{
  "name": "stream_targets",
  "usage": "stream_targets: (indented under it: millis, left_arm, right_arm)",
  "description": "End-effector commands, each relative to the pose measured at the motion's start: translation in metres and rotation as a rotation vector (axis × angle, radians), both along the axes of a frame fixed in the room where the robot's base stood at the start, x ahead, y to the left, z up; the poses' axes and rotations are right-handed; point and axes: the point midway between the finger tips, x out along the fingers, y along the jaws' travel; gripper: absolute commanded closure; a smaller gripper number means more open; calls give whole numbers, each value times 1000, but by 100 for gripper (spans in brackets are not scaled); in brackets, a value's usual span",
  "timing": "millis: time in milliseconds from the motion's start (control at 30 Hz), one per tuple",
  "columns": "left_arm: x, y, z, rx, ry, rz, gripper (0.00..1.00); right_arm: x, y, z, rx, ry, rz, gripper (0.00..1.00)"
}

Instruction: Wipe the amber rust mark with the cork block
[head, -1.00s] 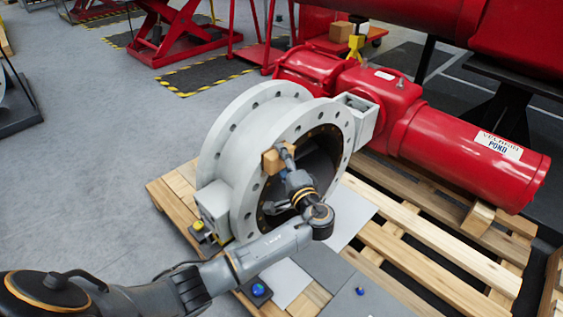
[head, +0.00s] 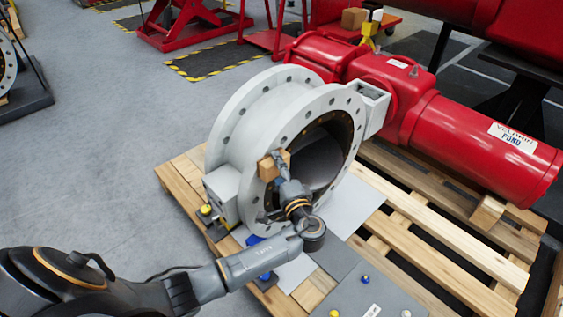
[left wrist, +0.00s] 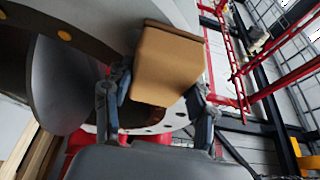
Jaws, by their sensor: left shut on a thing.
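The cork block (head: 267,168) is a tan block held at the near flange face of the grey valve (head: 228,115), left of its dark bore. My left gripper (head: 281,164) is shut on it. In the left wrist view the block (left wrist: 165,65) sits between the two fingers of the left gripper (left wrist: 160,90), with the valve flange close behind it. I cannot tell whether the block touches the flange. I see no amber rust mark in either view; the block and arm cover part of the flange face. My right gripper is not in view.
The valve stands on a wooden pallet (head: 430,235), joined to a red actuator cylinder (head: 480,140) on the right. A grey panel with coloured buttons (head: 375,290) lies in front. Open grey floor (head: 110,120) is at left.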

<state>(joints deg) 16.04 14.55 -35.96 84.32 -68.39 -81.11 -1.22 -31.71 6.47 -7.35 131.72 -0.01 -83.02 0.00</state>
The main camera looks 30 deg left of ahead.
Motion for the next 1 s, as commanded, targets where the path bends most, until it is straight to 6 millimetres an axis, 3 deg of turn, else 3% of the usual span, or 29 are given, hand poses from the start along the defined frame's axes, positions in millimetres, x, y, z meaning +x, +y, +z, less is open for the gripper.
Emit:
stream_targets:
  millis: [333, 1000]
  left_arm:
    - [-2, -1, -1, -1, -1, 1, 69]
    - [-20, -57, -1, -1, 0, -1, 69]
  right_arm:
    - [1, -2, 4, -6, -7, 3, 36]
    - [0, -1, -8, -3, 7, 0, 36]
